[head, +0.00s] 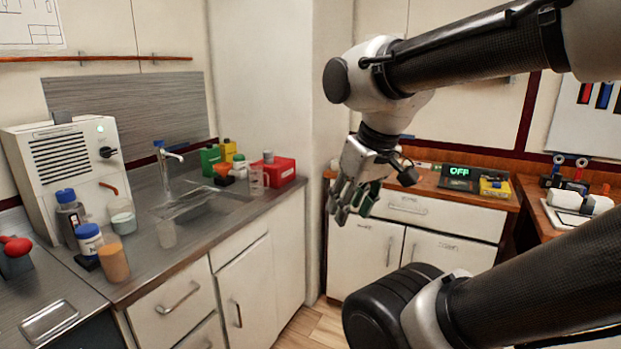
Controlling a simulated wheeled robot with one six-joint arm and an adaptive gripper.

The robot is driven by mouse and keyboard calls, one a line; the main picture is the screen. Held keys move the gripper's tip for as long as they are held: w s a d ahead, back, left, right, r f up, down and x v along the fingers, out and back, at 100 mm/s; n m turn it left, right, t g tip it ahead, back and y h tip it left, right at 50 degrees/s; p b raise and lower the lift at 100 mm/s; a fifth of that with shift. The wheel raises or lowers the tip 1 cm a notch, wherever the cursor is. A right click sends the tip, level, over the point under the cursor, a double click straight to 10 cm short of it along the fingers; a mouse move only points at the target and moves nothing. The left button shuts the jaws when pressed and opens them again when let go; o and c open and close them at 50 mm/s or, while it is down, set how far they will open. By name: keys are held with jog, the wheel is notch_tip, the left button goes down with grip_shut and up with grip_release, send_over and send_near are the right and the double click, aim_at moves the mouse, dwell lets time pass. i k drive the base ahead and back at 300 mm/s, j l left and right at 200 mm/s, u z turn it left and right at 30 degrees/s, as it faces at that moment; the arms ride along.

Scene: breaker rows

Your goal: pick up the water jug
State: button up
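My gripper (350,212) hangs in the air in front of the white cabinet, to the right of the sink counter. It points down, its fingers look spread, and nothing shows between them. No vessel is clearly marked as the water jug. A clear, empty-looking vessel (166,234) stands upright at the front edge of the sink. Another clear vessel (257,181) stands behind the sink, beside the red box. A beaker with pale green contents (122,217) stands by the white machine. All are well to the left of my gripper and apart from it.
The steel sink (205,205) has a tap (165,165) behind it. The white machine (70,160), bottles and an orange-brown cup (114,263) crowd the counter's left. A red box (279,172) and small bottles stand at the back. The counter front right of the sink is clear.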

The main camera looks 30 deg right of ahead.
aim_at(256, 188)
jog(key=z, duration=0.4)
jog(key=u, duration=0.4)
jog(key=i+l+u, duration=0.35)
jog(key=l+u, duration=0.15)
jog(key=i+l+u, duration=0.15)
jog(key=l+u, duration=0.15)
jog(key=l, duration=0.15)
jog(key=i+l, duration=0.1)
jog(key=l, duration=0.3)
jog(key=i+l, duration=0.15)
jog(key=l, duration=0.2)
jog(key=i+l+u, duration=0.1)
jog(key=l, duration=0.3)
jog(key=i+l, duration=0.1)
jog(key=l, duration=0.25)
